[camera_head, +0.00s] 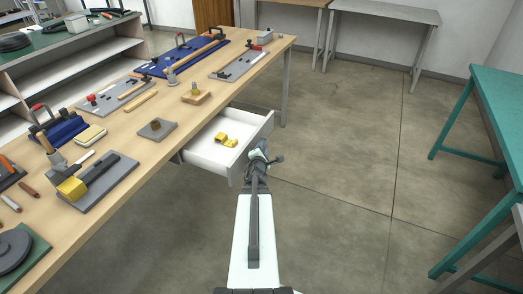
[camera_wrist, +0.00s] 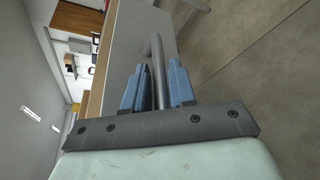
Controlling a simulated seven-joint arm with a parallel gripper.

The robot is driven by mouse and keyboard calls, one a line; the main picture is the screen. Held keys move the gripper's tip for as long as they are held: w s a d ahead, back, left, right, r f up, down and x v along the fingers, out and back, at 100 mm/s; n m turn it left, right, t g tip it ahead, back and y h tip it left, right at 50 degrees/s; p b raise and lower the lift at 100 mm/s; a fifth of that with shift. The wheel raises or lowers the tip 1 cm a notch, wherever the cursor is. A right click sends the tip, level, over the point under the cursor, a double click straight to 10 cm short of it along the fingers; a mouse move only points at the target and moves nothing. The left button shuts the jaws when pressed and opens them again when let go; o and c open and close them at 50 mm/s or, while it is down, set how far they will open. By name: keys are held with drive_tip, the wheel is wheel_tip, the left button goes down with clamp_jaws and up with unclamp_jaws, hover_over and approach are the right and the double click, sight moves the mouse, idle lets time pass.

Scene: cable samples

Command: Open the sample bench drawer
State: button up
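The sample bench drawer (camera_head: 207,152) stands pulled well out from under the wooden bench, its white inside showing. A yellow object (camera_head: 226,140) lies in it. My gripper (camera_head: 259,160) is at the drawer's front, at the right in the head view. In the wrist view, the blue fingers of my gripper (camera_wrist: 156,88) stand on either side of the grey bar handle (camera_wrist: 157,72) and look closed on it. Exact contact is hard to see. The grey drawer front (camera_wrist: 130,45) lies just beyond the fingers. The handle is mostly hidden by my gripper in the head view.
The wooden bench top (camera_head: 112,180) carries several boards, blocks and tools. A teal table (camera_head: 497,100) stands at the right and a grey table (camera_head: 385,10) at the back. The concrete floor (camera_head: 345,150) between them is clear.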

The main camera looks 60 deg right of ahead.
drive_tip(key=shift+r, duration=0.15)
drive_tip(key=shift+o, duration=0.3)
drive_tip(key=shift+r, duration=1.8)
drive_tip(key=shift+s+r, duration=0.1)
drive_tip(key=shift+r, duration=0.3)
drive_tip(key=shift+c, duration=0.3)
drive_tip(key=shift+r, duration=2.65)
